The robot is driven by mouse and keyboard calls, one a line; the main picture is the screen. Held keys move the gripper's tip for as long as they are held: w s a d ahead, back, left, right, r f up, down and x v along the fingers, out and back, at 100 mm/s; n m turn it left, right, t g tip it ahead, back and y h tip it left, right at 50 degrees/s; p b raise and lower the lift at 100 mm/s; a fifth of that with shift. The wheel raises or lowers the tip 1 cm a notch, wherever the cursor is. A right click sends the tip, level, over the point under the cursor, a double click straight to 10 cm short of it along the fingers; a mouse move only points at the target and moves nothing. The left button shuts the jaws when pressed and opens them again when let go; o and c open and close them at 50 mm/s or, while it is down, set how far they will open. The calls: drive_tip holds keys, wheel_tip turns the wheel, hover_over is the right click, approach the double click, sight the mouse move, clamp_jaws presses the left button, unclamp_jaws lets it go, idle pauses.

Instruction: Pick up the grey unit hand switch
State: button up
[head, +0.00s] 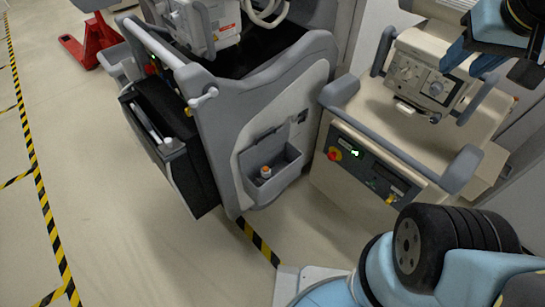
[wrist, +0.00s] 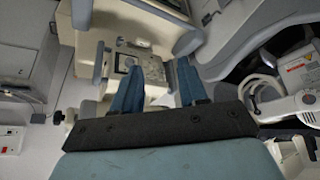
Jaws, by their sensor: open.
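No part is clearly marked as the hand switch of the grey unit (head: 228,115). A small orange-topped piece (head: 265,172) stands in the grey pocket (head: 283,177) on the grey unit's end panel in the head view. A pale handle-like piece (head: 203,99) sits on its upper edge; I cannot tell which one is the switch. My gripper (head: 466,67) is at the upper right, over the beige unit and well apart from the grey unit. In the wrist view my gripper (wrist: 158,65) has its two blue fingers apart, with nothing held between them.
The beige unit (head: 355,105), with a control panel (head: 425,76), stands to the right of the grey unit. A red pallet-jack-like thing (head: 92,42) is at the back left. Striped tape (head: 40,190) crosses the floor; the floor at left and front is clear.

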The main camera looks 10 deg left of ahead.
drive_tip(key=shift+o, duration=0.4)
drive_tip(key=shift+w+a, duration=0.2)
drive_tip(key=shift+a, duration=0.1)
drive_tip(key=w+a+f+n+g+h, duration=0.35)
drive_tip(key=w+a+f+n, duration=0.5)
drive_tip(key=w, duration=0.35)
drive_tip(key=w+a+f+n+t+h, duration=0.1)
drive_tip(key=w+a+f+n+h, duration=0.35)
drive_tip(key=a+f, duration=0.85)
drive_tip(key=s+a+f+n+t, duration=0.25)
drive_tip(key=a+f+n, duration=0.65)
drive_tip(key=a+f, duration=0.45)
drive_tip(key=n+t+y, duration=0.3)
drive_tip(key=n+t, duration=0.1)
drive_tip(key=n, duration=0.4)
approach(264, 170)
wheel_tip(264, 170, down, 2)
drive_tip(key=w, duration=0.1)
drive_tip(key=shift+d+r+x, duration=0.15)
drive_tip(key=shift+x, duration=1)
drive_tip(key=shift+d+r+x, duration=0.1)
drive_tip(key=shift+x, duration=1)
drive_tip(key=shift+d+r+x, duration=0.15)
drive_tip(key=shift+x, duration=1)
drive_tip(key=shift+w, duration=0.1)
clamp_jaws()
